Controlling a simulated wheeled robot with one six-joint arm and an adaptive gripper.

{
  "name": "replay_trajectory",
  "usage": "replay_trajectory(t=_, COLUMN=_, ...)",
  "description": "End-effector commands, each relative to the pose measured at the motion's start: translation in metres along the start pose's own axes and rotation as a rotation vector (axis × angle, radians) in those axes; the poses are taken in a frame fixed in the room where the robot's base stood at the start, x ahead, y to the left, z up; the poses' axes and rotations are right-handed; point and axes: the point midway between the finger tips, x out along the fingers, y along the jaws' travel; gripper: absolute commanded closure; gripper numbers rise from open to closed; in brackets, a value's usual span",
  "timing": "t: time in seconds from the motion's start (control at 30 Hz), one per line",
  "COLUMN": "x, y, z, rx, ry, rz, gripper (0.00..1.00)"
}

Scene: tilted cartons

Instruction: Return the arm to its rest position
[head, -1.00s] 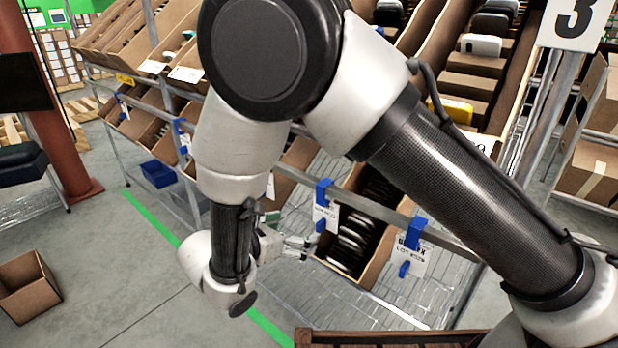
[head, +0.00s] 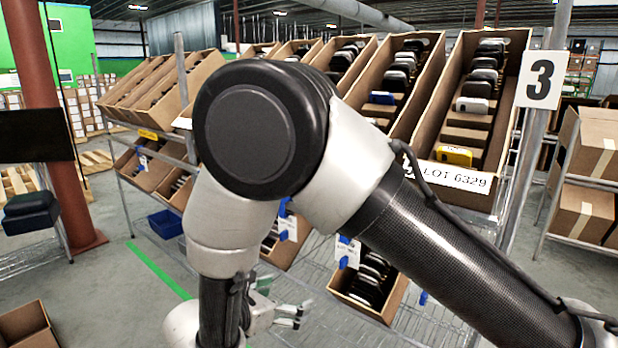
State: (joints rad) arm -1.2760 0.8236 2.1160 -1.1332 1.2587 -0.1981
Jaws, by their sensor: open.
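My arm is folded across the middle of the head view, its large elbow joint high and its forearm hanging down. My gripper (head: 289,316) is low in the view, below and left of the lower carton of dark items. Its fingers point right and stand apart, with nothing seen between them. My arm hides part of the rack behind it and the lower end of my wrist is cut off by the frame edge.
A rack holds tilted cartons (head: 478,130) of dark items, one labelled LOT G329. A lower carton (head: 372,290) sits right of my gripper. A blue bin (head: 165,223) is at left, an open carton (head: 27,325) on the floor. The left floor is mostly clear.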

Motion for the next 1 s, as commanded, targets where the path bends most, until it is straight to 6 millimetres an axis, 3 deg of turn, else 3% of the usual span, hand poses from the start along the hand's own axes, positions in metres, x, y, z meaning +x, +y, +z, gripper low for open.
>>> replay_trajectory(t=0.07, x=0.001, y=-0.001, z=-0.002, rx=0.019, ry=0.011, rz=-0.003, gripper=0.01)
replay_trajectory(t=0.27, x=0.008, y=-0.028, z=-0.013, rx=0.067, ry=0.054, rz=-0.092, gripper=0.01)
replay_trajectory(t=0.47, x=0.011, y=-0.065, z=-0.012, rx=0.143, ry=0.107, rz=-0.208, gripper=0.01)
replay_trajectory(t=0.77, x=0.02, y=-0.122, z=0.036, rx=0.414, ry=0.246, rz=-0.459, gripper=0.01)
replay_trajectory(t=1.0, x=0.032, y=-0.182, z=0.099, rx=0.785, ry=0.408, rz=-0.73, gripper=0.01)
